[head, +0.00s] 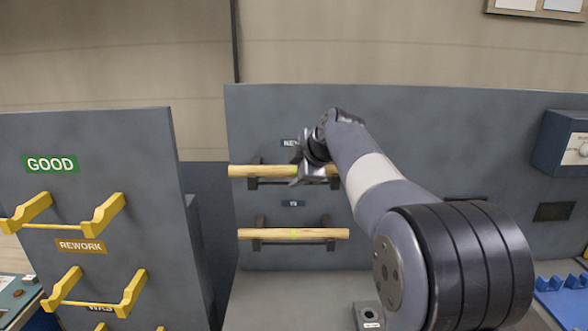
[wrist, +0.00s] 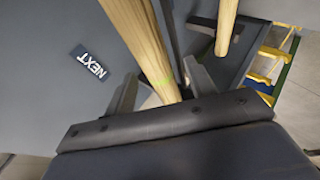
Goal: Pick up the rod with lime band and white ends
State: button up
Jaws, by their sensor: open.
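A pale wooden rod (head: 258,171) lies level on the upper pair of dark brackets, under the NEXT label. My gripper (head: 312,168) is at this rod and hides part of its right half. In the wrist view the rod (wrist: 144,40) runs down between the two open fingers of my gripper (wrist: 161,84), and a lime band shows on it near the fingers. A second wooden rod (head: 265,234) with a lime band at its middle rests on the lower brackets. It seems to be the other rod (wrist: 227,24) in the wrist view. I cannot make out white ends on either rod.
A grey panel (head: 400,110) stands close behind the rods. At the left another panel (head: 150,150) carries yellow brackets (head: 105,212) with GOOD and REWORK labels. A grey control box (head: 565,143) is at the right, above a blue holder (head: 560,288).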

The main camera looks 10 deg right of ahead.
jog(key=shift+c, duration=0.4)
jog(key=c, duration=1.1)
jog(key=shift+o, duration=0.2)
jog(key=shift+r, duration=0.2)
